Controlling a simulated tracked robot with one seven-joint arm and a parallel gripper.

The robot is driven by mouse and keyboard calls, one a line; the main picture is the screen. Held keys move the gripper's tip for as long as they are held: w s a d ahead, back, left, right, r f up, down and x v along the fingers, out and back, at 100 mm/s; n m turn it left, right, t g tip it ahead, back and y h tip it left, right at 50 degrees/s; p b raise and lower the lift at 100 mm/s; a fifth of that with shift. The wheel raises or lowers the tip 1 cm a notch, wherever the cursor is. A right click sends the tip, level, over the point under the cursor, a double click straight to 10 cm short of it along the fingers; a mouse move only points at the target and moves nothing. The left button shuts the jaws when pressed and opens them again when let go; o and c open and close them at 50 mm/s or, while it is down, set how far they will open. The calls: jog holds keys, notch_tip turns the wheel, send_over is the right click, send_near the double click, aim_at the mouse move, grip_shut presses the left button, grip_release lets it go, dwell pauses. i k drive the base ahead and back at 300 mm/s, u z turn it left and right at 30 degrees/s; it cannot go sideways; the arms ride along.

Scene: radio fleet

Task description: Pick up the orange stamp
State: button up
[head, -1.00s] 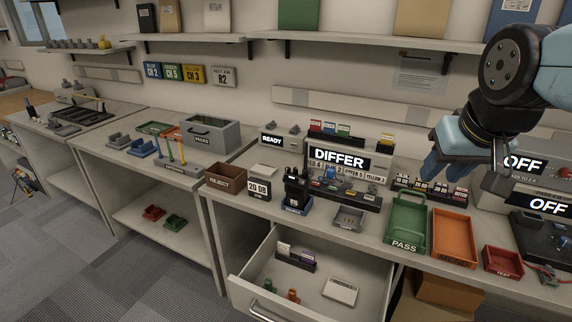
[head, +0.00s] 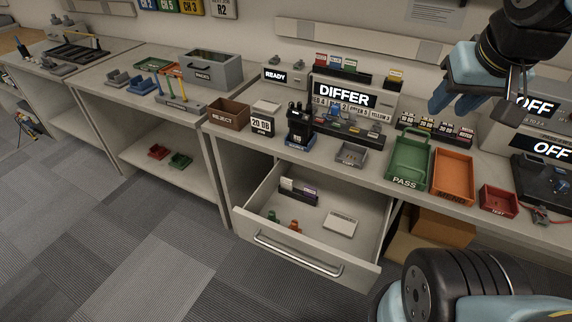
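In the head view a small orange stamp-like piece (head: 295,226) stands in the open drawer (head: 262,238), near its front left. A similar green piece (head: 272,216) is just left of it. My gripper (head: 450,100) is at the upper right, above the worktop and well away from the drawer. Its blue fingers point down and left. Their angle does not show whether they are apart, and no held object is visible.
The drawer also holds a dark holder with cards (head: 298,192) and a white box (head: 340,224). On the worktop above stand a green PASS tray (head: 408,165), an orange tray (head: 452,178), a red tray (head: 498,200) and a DIFFER display (head: 342,95). Open floor lies to the left.

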aim_at(294, 225)
jog(key=z, duration=0.95)
jog(key=k, duration=1.45)
jog(key=u, duration=0.35)
jog(key=i, duration=1)
